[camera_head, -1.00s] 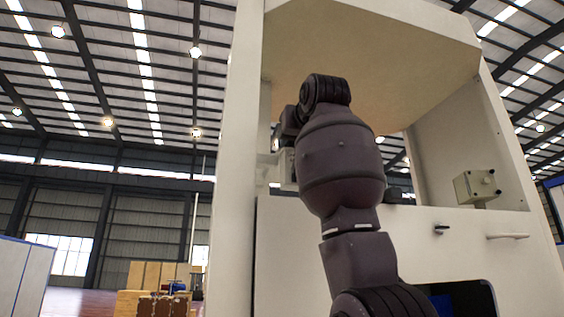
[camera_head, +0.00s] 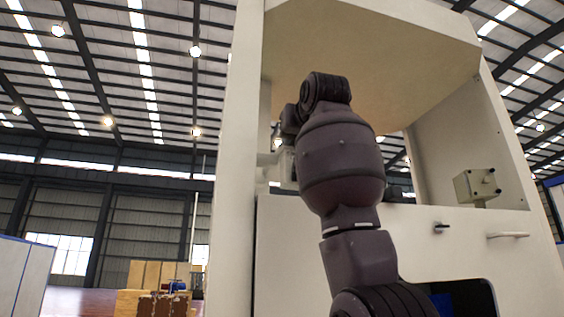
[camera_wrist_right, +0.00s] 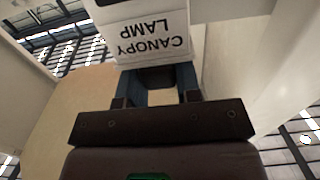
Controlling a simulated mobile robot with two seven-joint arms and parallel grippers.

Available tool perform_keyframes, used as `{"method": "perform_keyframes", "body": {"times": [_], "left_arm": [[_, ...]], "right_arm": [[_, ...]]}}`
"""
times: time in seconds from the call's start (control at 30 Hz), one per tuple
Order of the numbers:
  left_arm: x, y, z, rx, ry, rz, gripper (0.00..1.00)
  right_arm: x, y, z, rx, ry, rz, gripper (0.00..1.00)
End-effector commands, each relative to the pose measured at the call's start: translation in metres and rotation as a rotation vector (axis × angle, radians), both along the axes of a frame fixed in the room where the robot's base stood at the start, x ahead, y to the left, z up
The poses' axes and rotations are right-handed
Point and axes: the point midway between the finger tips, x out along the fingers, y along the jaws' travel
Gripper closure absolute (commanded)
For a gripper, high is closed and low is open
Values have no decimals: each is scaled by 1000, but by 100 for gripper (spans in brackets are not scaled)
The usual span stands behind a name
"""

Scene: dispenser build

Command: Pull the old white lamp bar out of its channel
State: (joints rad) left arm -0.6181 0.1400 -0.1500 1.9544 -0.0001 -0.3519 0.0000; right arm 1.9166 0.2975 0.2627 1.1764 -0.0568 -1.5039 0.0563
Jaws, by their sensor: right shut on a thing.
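My right arm rises in front of the dispenser in the head view, and its gripper is mostly hidden behind the wrist, near the left post. In the right wrist view my right gripper (camera_wrist_right: 157,70) has its two blue-grey fingers against a white block labelled "CANOPY LAMP" (camera_wrist_right: 146,36), whose letters appear upside down. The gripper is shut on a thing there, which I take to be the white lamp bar. The grip itself is hard to make out, and the channel cannot be told apart clearly. My left gripper is in neither view.
The cream dispenser cabinet (camera_head: 233,200) surrounds the arm with its left post, its canopy (camera_head: 400,50) above and a front panel below. A small beige box (camera_head: 477,186) with dark knobs sits at the right of the opening. A peg (camera_head: 507,236) sticks out of the panel.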

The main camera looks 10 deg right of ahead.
Motion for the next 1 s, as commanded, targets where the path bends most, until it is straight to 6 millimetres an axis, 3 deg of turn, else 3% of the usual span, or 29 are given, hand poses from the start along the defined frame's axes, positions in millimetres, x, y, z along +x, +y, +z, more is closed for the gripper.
{"method": "perform_keyframes", "body": {"times": [1.0], "left_arm": [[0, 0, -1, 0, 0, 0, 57]], "right_arm": [[-3, 0, 7, 0, -2, 0, 100]]}}
